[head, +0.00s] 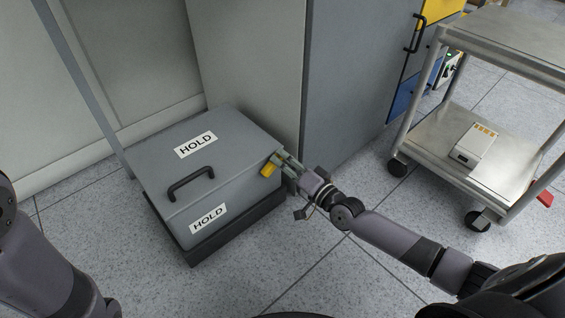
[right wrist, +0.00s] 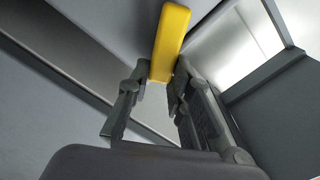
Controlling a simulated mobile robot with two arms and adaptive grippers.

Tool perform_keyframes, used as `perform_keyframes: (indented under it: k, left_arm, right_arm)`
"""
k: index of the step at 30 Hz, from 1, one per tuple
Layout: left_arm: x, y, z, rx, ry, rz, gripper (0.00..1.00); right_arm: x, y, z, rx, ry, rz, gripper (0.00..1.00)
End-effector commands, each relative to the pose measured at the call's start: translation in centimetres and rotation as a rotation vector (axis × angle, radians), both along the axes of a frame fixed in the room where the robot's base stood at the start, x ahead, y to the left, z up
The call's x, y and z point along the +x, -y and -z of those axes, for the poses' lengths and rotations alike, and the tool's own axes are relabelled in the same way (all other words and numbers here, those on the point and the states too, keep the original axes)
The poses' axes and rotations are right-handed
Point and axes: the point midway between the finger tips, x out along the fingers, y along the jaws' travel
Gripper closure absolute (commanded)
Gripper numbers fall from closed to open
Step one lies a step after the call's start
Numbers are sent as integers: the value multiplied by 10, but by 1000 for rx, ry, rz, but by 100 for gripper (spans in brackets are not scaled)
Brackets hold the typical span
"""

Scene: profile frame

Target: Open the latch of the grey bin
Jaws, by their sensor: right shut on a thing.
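The grey bin (head: 235,143) stands on the floor with its lid down. It carries two HOLD labels and a black handle (head: 190,183). The yellow latch (head: 268,169) is at the bin's right side. My right gripper (head: 282,165) is at that side, shut on the latch. In the right wrist view the yellow latch (right wrist: 171,40) rises from between the two fingers of the gripper (right wrist: 157,88).
A grey cabinet (head: 345,80) stands right behind the bin. A dark base (head: 230,228) lies under the bin. The floor (head: 300,270) in front is clear.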

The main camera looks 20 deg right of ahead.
Motion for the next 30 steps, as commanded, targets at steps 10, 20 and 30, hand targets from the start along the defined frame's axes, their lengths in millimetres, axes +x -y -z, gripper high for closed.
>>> perform_keyframes:
  k: [10,20,30]
  left_arm:
    - [1,0,4,0,-2,0,60]
    - [-1,0,5,2,1,-2,60]
    - [-2,0,5,3,4,-2,60]
  right_arm:
    - [0,2,4,58,-24,0,100]
    - [0,2,4,59,-25,1,100]
    - [0,2,4,60,-23,0,60]
